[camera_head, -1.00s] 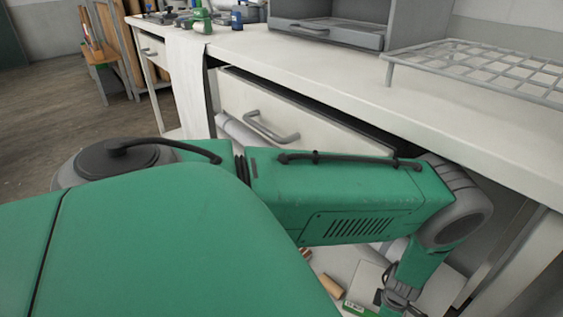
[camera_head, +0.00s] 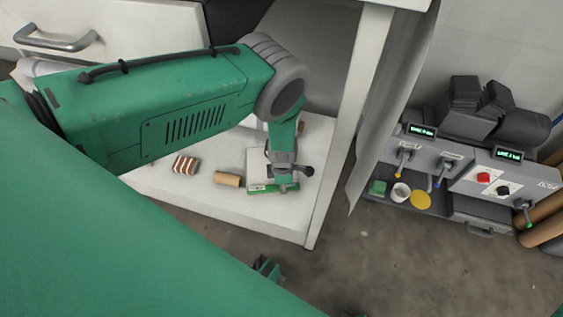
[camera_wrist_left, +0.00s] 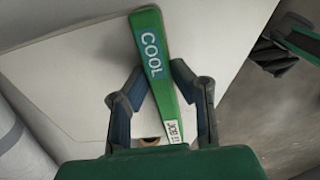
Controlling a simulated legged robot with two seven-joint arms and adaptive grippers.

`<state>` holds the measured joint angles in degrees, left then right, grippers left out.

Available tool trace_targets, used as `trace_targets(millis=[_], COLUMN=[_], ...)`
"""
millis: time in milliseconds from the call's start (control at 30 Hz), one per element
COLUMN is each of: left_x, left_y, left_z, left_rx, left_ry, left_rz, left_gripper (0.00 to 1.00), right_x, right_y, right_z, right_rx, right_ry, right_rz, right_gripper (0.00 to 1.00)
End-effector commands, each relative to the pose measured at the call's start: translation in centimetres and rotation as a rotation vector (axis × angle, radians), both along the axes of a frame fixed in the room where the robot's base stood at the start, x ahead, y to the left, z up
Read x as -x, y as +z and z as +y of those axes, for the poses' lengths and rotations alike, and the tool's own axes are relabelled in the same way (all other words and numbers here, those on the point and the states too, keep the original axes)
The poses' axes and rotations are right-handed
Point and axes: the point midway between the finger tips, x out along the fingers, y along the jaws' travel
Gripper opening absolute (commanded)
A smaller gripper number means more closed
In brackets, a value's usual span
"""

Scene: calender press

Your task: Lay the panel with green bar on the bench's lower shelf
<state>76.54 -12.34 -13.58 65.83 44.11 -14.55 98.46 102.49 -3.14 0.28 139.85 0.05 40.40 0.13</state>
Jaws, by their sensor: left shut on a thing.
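The panel (camera_head: 256,165) is a thin white sheet with a green bar (camera_head: 262,188) along its near edge. In the head view it is at the bench's lower shelf (camera_head: 210,200), near its right end; whether it touches the shelf is unclear. My left gripper (camera_head: 286,184) reaches down and is shut on the panel at its green bar. In the left wrist view the bar (camera_wrist_left: 152,50) reads "COOL" and runs between the two fingers (camera_wrist_left: 160,80). A dark green part low in the head view appears to be my right gripper (camera_head: 267,268); its jaws are unclear.
On the shelf, left of the panel, lie a tan roll (camera_head: 229,179) and a brown-and-white striped bundle (camera_head: 186,165). A bench leg (camera_head: 345,130) stands right of the panel. Further right is a grey control console (camera_head: 440,165). The floor in front is bare.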

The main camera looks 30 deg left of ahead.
Motion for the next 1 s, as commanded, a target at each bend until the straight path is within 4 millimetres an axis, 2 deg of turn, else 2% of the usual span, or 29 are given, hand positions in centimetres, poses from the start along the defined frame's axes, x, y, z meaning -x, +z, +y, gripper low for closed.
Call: trace_targets(millis=[233,567,600,633,667,1000], left_x=[0.0,0.0,0.0,0.0,0.0,0.0], left_y=[-3.5,-3.6,-3.6,-3.6,-3.6,-3.4], left_z=[-0.1,-0.1,-0.1,-0.1,-0.1,-0.1], left_rx=[-0.001,0.001,0.001,0.001,0.0,0.001], left_ry=[-0.002,-0.001,-0.001,-0.001,-0.001,0.0], left_rz=[-0.001,-0.001,-0.001,-0.001,0.0,-0.001], left_gripper=[0.0,0.0,0.26,0.37,0.4,0.4], right_x=[0.0,0.0,0.0,0.0,0.0,0.0], right_y=[-1.9,-1.7,-1.7,-1.7,-1.7,-1.7], right_z=[0.0,0.0,0.0,0.0,0.0,0.0], right_rx=[0.0,0.0,0.0,0.0,0.0,0.0], right_ry=[0.0,0.0,0.0,0.0,0.0,0.0], right_rz=[0.0,-0.001,-0.001,-0.001,-0.001,-0.001], right_gripper=[0.0,0.0,0.0,0.0,0.0,0.0])
